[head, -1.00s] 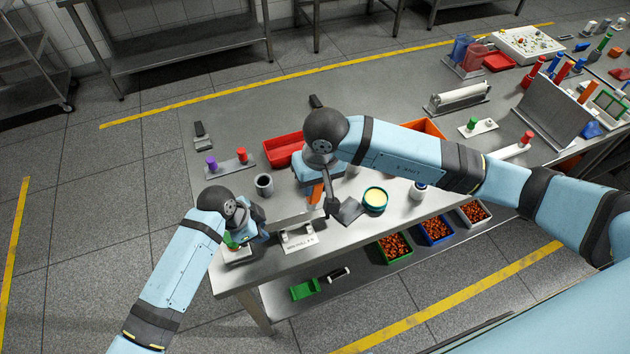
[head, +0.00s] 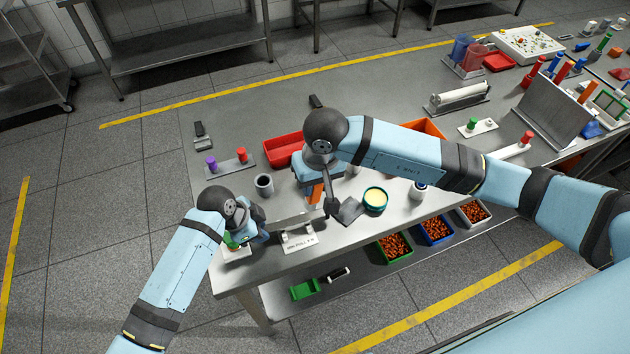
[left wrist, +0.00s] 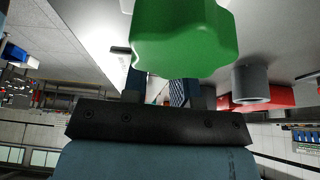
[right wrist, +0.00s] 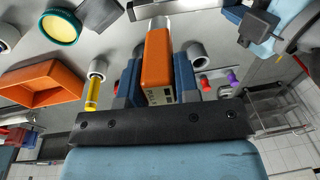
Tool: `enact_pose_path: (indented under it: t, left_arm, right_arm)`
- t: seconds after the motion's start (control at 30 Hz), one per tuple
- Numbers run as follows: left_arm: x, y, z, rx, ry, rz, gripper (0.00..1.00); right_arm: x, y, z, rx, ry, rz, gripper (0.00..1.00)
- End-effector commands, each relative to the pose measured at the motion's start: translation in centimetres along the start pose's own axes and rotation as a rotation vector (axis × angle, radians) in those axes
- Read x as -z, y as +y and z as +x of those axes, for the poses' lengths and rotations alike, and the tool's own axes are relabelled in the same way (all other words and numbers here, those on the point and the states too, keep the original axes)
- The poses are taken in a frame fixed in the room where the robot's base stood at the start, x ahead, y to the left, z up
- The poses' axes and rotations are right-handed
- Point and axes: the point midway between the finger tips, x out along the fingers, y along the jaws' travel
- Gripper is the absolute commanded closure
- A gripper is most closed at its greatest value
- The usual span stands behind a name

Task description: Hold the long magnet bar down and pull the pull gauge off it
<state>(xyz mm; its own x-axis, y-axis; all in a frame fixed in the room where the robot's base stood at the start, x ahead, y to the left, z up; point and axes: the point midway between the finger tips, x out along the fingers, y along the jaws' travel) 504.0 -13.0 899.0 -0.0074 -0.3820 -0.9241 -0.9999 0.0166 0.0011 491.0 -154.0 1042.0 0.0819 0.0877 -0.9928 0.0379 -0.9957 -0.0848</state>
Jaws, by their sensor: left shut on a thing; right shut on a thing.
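The pull gauge, an orange block (head: 314,193), is between the fingers of my right gripper (right wrist: 157,85). In the right wrist view the orange gauge (right wrist: 158,62) sits squarely between both jaws. A long grey bar (head: 292,221), which looks like the magnet bar, lies between my two grippers at the table's front. My left gripper (left wrist: 163,92) is shut at a green lobed knob (left wrist: 185,40) that hides much of its grip. The knob (head: 230,241) stands over a pale base (head: 238,255). I cannot tell whether gauge and bar touch.
A lettered plate with a bracket (head: 300,242) stands just in front of the bar. A grey cup (head: 264,185), a red tray (head: 283,150) and a teal-rimmed round dish (head: 375,198) are close by. Bins of small parts (head: 395,246) sit below the table edge.

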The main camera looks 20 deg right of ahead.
Motion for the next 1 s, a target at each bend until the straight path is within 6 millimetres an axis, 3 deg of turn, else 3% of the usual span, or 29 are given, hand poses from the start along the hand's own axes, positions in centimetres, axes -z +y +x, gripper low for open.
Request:
enact_pose_path:
  t: [1.0]
  left_arm:
    - [0.0,0.0,-0.1,0.001,0.001,0.0,1.0]
  right_arm:
    - [-0.1,0.1,1.2,0.0,0.0,0.001,1.0]
